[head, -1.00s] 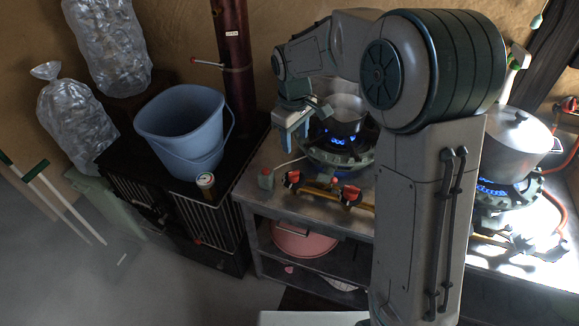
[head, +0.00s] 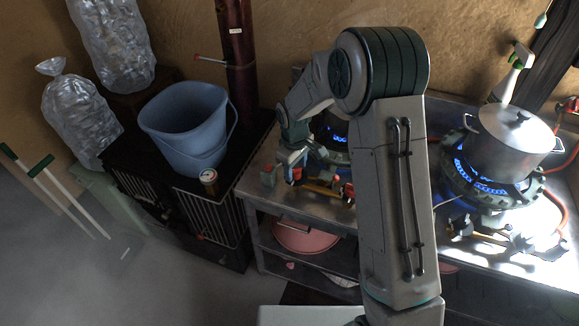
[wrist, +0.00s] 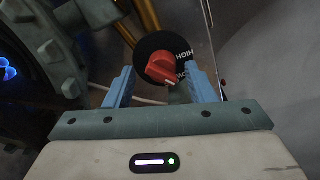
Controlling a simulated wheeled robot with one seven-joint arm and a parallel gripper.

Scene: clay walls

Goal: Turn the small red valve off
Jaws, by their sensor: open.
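A red valve knob (wrist: 161,66) sits on a black dial with white lettering, including "HIGH", in the wrist view. My gripper (wrist: 159,78) is open, with one blue finger on either side of the knob; I cannot tell whether they touch it. In the head view my gripper (head: 291,159) is low at the front edge of the stove counter, at the left red knob (head: 297,174), which it partly covers. A second red knob (head: 349,191) is to the right on the same brass pipe (head: 322,186). A blue flame (head: 337,137) burns at the burner behind, mostly hidden by my arm.
A lidded pot (head: 512,135) stands on a second lit burner at the right. A blue bucket (head: 187,130) and a small can (head: 208,181) are on the black stove at the left. A spray bottle (head: 510,75) stands at the back. A pink basin (head: 303,235) is on the shelf below.

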